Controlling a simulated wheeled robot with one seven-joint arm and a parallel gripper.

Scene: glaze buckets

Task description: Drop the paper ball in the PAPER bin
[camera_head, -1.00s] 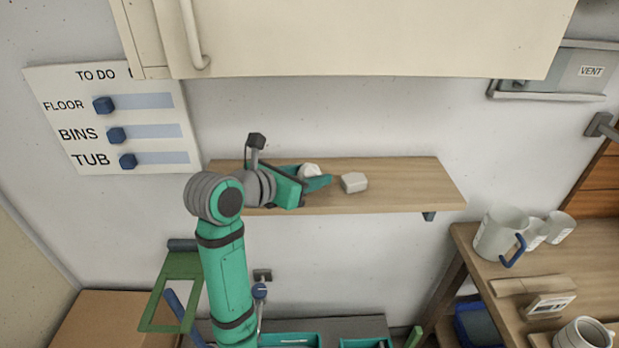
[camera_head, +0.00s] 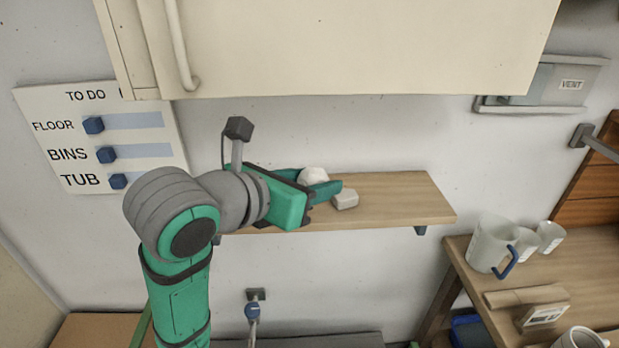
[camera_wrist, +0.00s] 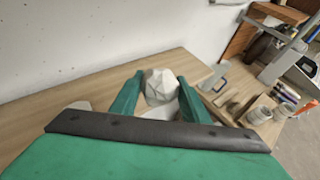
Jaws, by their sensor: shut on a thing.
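The paper ball (camera_head: 313,176) is a white faceted lump between the fingers of my gripper (camera_head: 318,185), just over the wooden shelf (camera_head: 400,196). In the wrist view the paper ball (camera_wrist: 160,86) sits between the two green fingertips of my gripper (camera_wrist: 158,95). The gripper is shut on it. I cannot tell whether the ball still touches the shelf. No PAPER bin can be made out in the frames from now.
A cream cabinet (camera_head: 350,50) hangs above. A TO DO board (camera_head: 100,140) is on the wall at left. A workbench (camera_head: 590,272) with mugs (camera_head: 490,246) stands at right.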

